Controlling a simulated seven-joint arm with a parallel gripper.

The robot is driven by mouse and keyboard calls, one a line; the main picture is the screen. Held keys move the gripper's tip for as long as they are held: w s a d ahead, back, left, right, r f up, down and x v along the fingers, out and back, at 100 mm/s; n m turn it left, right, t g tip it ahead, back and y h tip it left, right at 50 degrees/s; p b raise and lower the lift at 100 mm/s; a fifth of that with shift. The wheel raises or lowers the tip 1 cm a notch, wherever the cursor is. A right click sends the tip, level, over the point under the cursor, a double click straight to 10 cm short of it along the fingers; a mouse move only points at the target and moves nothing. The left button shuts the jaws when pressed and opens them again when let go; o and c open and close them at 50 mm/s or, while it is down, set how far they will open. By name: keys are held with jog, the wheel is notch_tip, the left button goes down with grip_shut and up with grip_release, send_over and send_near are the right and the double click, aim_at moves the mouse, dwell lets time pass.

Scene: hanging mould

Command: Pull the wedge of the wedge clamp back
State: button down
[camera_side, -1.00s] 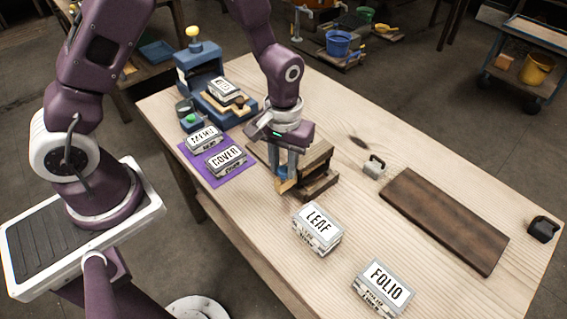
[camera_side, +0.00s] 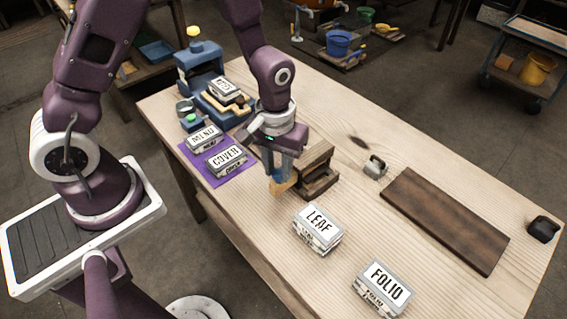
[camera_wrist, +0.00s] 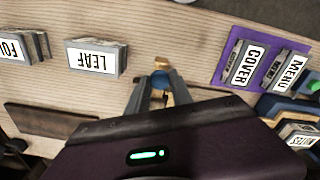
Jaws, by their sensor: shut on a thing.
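The wedge clamp (camera_side: 318,172) is a dark brown wooden block with an upright part, standing mid-table. Its wedge (camera_side: 281,187) is a small piece of light wood at the clamp's left side. My gripper (camera_side: 279,176) points down with its blue-grey fingers shut on the wedge. In the wrist view, a tan end of the wedge (camera_wrist: 161,62) shows just past my fingertips (camera_wrist: 158,80). My gripper hides part of the wedge and the clamp's near left side, so I cannot tell whether the wedge still touches the clamp.
LEAF (camera_side: 318,229) and FOLIO (camera_side: 384,287) blocks stand in front and right. MENU (camera_side: 203,137) and COVER (camera_side: 226,160) blocks sit on a purple mat (camera_side: 190,158) at left. A blue press (camera_side: 200,68) stands behind. A brown board (camera_side: 445,220) lies right.

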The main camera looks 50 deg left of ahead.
jog(key=shift+s+f, duration=0.2)
jog(key=shift+s, duration=1.75)
jog(key=c, duration=1.1)
grip_release()
jog(key=shift+w, duration=0.15)
jog(key=shift+r, duration=0.15)
notch_tip(320, 180, up, 7)
jog(key=shift+f, duration=0.1)
jog(key=s+a+r+m+t, duration=0.1)
jog(key=s+r, duration=0.3)
jog(key=r, duration=0.2)
jog(key=s+a+r+m+t, duration=0.2)
jog(key=s+r, duration=0.2)
jog(key=r, duration=0.2)
jog(key=s+a+r+m+t, duration=0.1)
jog(key=s+a+r+t, duration=0.1)
jog(key=s+r, duration=0.2)
jog(key=shift+s+r+m, duration=0.2)
jog(key=shift+r+m, duration=0.1)
jog(key=shift+r, duration=0.8)
